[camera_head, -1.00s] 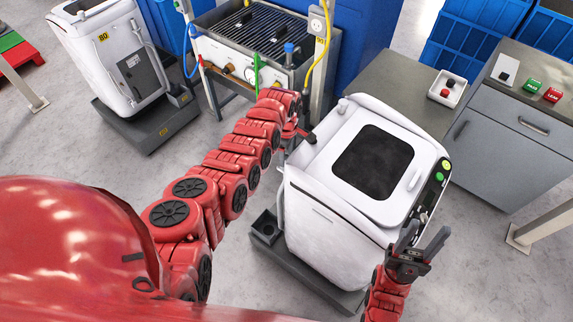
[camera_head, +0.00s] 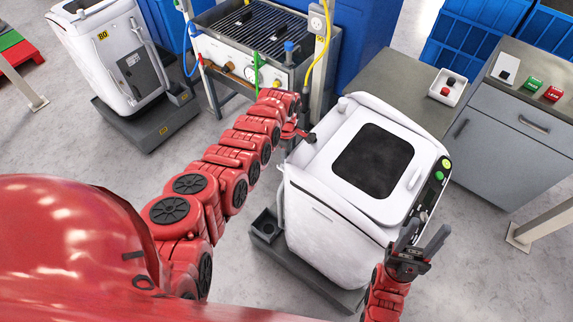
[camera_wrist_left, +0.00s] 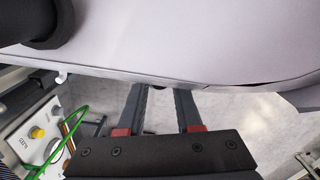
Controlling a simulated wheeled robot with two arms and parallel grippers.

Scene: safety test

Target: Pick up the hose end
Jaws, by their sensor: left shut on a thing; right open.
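The white machine (camera_head: 325,225) stands at the centre, with a pale hose (camera_head: 280,205) down its left side. My left arm reaches its far left edge, where my left gripper (camera_head: 297,134) is small and partly hidden. In the left wrist view my left gripper (camera_wrist_left: 161,105) has its fingers under the machine's pale edge, with a small dark piece just visible between the tips. It is shut on what seems to be the hose end, which is mostly hidden. My right gripper (camera_head: 408,250) is open and empty, at the machine's front right.
A slatted workbench (camera_head: 252,45) with a panel and hoses stands behind my left arm. A second white machine (camera_head: 115,55) is at the back left. A grey counter (camera_head: 400,85) with a white tray (camera_head: 447,89) is at the right.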

